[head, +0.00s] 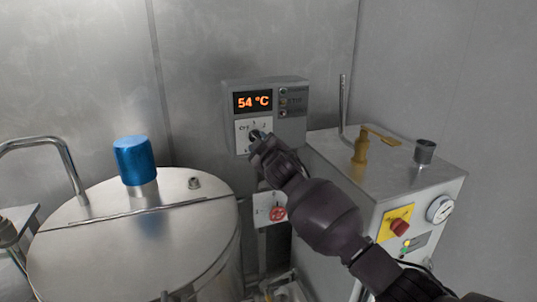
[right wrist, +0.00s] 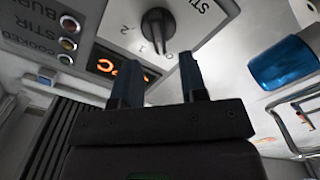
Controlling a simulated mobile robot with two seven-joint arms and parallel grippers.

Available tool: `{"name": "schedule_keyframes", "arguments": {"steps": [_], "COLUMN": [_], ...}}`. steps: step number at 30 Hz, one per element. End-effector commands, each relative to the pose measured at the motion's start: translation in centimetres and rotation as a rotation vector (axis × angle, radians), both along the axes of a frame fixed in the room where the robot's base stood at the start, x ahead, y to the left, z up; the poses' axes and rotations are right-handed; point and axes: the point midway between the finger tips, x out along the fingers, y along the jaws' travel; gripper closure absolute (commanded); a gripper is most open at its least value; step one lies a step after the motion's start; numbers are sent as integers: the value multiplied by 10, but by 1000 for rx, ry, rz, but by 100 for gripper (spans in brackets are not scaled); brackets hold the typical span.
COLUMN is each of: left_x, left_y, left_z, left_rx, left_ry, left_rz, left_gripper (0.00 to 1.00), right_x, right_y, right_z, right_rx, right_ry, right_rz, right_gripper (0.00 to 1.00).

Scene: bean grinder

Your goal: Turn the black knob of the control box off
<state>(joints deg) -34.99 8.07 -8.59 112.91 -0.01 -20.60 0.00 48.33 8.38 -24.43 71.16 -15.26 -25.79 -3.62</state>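The grey control box (head: 292,130) is on the back wall with an orange 54 °C display (head: 253,101). The knob's ridge points towards the 1 and 2 side; which mark exactly I cannot tell. My right gripper (head: 258,140) is in front of the plate and largely hides the knob in the head view. In the right wrist view my right gripper (right wrist: 158,55) is open, its fingertips either side of the knob's line and just short of it. My left gripper is not in view.
A steel drum (head: 90,245) with a blue cap (head: 134,160) stands at the left. A steel machine (head: 335,215) with a red knob (head: 398,228) and a gauge (head: 440,209) stands at the right.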

Motion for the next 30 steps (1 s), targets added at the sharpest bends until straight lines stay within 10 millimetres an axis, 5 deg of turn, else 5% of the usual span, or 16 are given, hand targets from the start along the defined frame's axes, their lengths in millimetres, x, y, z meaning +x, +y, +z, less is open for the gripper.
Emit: {"name": "schedule_keyframes", "arguments": {"steps": [15,30], "left_x": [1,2], "left_y": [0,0], "left_z": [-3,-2], "left_rx": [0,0], "left_ry": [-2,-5], "left_rz": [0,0], "left_gripper": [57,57], "right_x": [-56,-65], "right_y": [-19,-21], "right_z": [-1,0], "right_rx": [-1,-1], "right_ry": [0,0], "right_rz": [0,0], "right_gripper": [61,61]}}
